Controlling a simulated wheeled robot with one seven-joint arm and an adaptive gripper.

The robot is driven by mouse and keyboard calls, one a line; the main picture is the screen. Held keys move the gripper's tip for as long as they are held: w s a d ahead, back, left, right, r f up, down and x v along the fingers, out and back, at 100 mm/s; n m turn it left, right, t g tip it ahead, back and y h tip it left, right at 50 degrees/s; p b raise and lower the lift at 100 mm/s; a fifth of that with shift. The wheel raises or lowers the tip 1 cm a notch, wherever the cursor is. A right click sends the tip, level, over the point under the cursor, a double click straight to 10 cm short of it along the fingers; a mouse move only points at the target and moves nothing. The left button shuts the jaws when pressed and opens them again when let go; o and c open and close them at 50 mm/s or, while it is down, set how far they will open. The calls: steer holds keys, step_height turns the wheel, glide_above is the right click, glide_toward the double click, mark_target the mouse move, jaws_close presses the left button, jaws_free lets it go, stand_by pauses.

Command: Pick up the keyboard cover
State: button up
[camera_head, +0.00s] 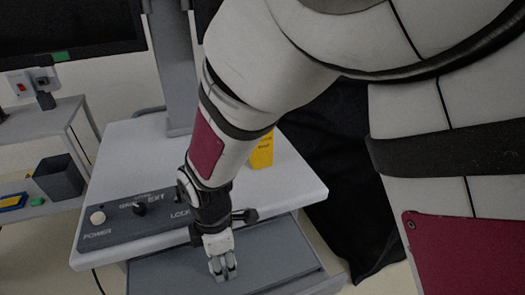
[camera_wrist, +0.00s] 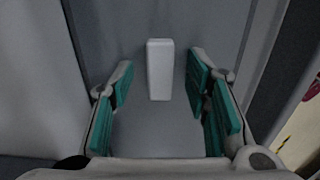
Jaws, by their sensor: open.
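The keyboard cover (camera_head: 283,256) looks like a flat grey panel on the lower shelf of the cart, below the white top. In the wrist view the grey panel (camera_wrist: 150,132) fills the middle. A white upright-looking block, its handle (camera_wrist: 160,69), stands out from it. My gripper (camera_head: 222,268) reaches down over the panel in the head view. In the wrist view my gripper (camera_wrist: 161,78) is open, with its teal-padded fingers on either side of the handle and gaps on both sides. My gripper hides part of the cover in the head view.
The cart's white top (camera_head: 285,180) overhangs the shelf. It carries a control panel (camera_head: 140,214) with knobs and a yellow box (camera_head: 262,152). A dark cloth (camera_head: 345,190) hangs at the right. A side table with a dark bin (camera_head: 59,178) stands at the left.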

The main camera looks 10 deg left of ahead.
mark_target(227, 281)
jaws_close()
stand_by(0.4)
steer(key=shift+r+p, duration=0.65)
steer(key=shift+r, duration=0.45)
steer(key=shift+s+d, duration=0.1)
steer(key=shift+s, duration=0.05)
steer(key=shift+s+d, duration=0.35)
steer(key=shift+s, duration=0.25)
steer(key=shift+s+d+p, duration=0.15)
steer(key=shift+s+p, duration=0.1)
steer(key=shift+p, duration=0.05)
steer(key=shift+s+d, duration=0.2)
steer(key=shift+s, duration=0.1)
steer(key=shift+s+d, duration=0.15)
steer(key=shift+s, duration=0.1)
